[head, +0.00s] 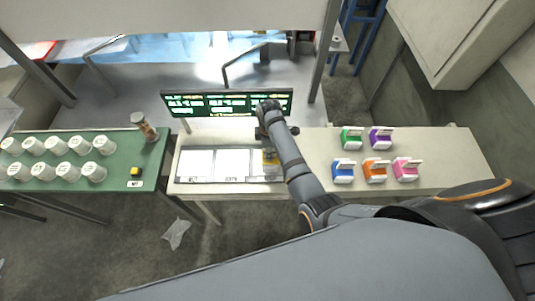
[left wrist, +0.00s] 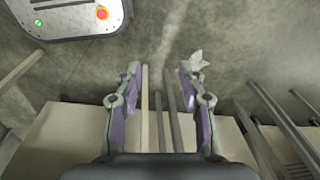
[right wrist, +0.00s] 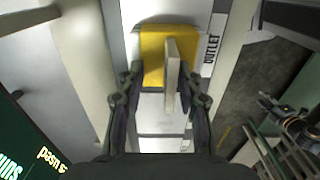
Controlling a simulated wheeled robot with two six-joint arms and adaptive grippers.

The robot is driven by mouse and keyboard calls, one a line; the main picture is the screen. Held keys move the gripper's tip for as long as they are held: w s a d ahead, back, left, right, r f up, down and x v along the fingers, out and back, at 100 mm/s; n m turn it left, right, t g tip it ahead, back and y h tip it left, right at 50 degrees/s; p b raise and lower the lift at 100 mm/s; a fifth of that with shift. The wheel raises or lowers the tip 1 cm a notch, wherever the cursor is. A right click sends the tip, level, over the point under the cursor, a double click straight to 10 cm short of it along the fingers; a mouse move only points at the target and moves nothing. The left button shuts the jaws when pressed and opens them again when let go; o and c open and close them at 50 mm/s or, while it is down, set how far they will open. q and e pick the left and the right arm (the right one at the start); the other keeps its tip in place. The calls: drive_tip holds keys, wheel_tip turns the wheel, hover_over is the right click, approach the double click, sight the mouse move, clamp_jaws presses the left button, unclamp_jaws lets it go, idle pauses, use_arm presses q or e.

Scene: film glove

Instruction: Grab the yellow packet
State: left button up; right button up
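The yellow packet (head: 270,164) lies at the right end of the white panels on the middle table. In the right wrist view the yellow packet (right wrist: 153,50) has a pale upright tab (right wrist: 171,76) and sits beside the word OUTLET. My right gripper (head: 268,143) is over the packet. In the right wrist view its fingers (right wrist: 161,78) are apart, with the tab between them and gaps on both sides; contact is not evident. My left gripper (left wrist: 160,78) is open and empty above the floor, and is not seen in the head view.
Green (head: 351,138), purple (head: 381,138), blue (head: 343,171), orange (head: 375,171) and pink (head: 406,169) packets stand on the table's right. A green sign (head: 228,103) stands behind. Several white cups (head: 93,171) and a brown jar (head: 146,128) are on the green table (head: 120,150).

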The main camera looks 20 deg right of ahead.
drive_tip(key=shift+s+d+r, duration=0.1)
drive_tip(key=shift+s+r, duration=0.1)
drive_tip(key=shift+s, duration=0.1)
drive_tip(key=shift+c, duration=0.3)
drive_tip(key=shift+s+d+r, duration=0.1)
drive_tip(key=shift+s+r, duration=0.1)
drive_tip(key=shift+s, duration=0.3)
clamp_jaws()
drive_tip(key=shift+w+f, duration=0.1)
drive_tip(key=shift+w, duration=0.05)
use_arm(q)
drive_tip(key=shift+s+d+r, duration=0.1)
drive_tip(key=shift+s+d, duration=0.05)
drive_tip(key=shift+s, duration=0.55)
